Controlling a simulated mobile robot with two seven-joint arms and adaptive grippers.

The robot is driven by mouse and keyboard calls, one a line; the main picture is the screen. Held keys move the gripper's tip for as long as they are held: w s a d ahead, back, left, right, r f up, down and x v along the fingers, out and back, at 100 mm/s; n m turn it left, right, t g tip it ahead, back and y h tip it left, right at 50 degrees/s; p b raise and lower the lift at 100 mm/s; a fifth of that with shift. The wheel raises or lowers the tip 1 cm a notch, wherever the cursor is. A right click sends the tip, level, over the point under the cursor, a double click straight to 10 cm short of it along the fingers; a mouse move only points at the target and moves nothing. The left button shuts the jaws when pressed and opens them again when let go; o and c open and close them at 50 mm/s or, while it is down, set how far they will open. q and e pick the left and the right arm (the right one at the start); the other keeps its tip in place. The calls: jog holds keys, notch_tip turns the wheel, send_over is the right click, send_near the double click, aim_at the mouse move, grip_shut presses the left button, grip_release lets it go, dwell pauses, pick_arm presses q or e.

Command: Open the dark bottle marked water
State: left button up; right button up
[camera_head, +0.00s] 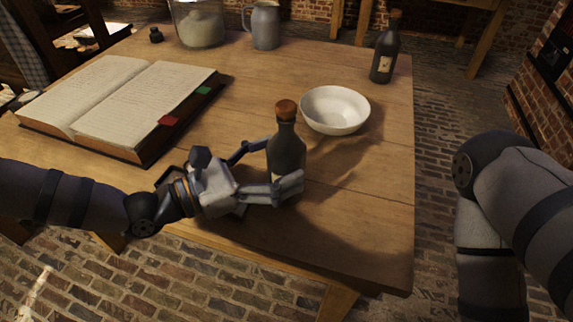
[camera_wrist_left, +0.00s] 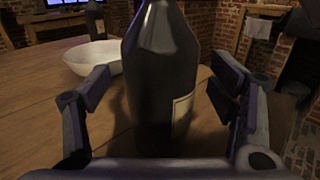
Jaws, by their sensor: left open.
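A dark bottle (camera_head: 286,152) with a brown cork stands upright near the front of the wooden table; its label is turned away in the head view. In the left wrist view the same bottle (camera_wrist_left: 160,75) stands between the fingers, with part of a pale label at its right side, unreadable. My left gripper (camera_head: 272,172) is open around the bottle's body, with gaps on both sides in the left wrist view. A second dark corked bottle (camera_head: 385,52) with a pale label stands at the back right; its writing is too small to read. My right gripper is out of view.
A white bowl (camera_head: 335,110) stands just behind and right of the near bottle. An open book (camera_head: 120,100) lies at the left. A glass jar (camera_head: 200,24) and a grey jug (camera_head: 265,26) stand at the back. The table's right front is clear.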

aim_at(272, 146)
pick_arm(q)
jog(key=shift+w+d, duration=0.1)
jog(key=shift+d, duration=0.1)
jog(key=c, duration=1.6)
jog(key=shift+r+p, duration=0.5)
jog(key=shift+r, duration=1.5)
jog(key=s+r, duration=0.1)
jog(key=s+a+r+p, duration=0.1)
jog(key=r, duration=0.1)
jog(key=s+a+r, duration=0.1)
jog(key=r, duration=0.1)
jog(key=shift+a+p, duration=0.15)
jog(key=shift+p, duration=0.2)
jog(key=s+a+r+p, duration=0.2)
jog(key=s+a+r, duration=0.2)
jog(key=s+a, duration=0.2)
jog(key=shift+s, duration=1.25)
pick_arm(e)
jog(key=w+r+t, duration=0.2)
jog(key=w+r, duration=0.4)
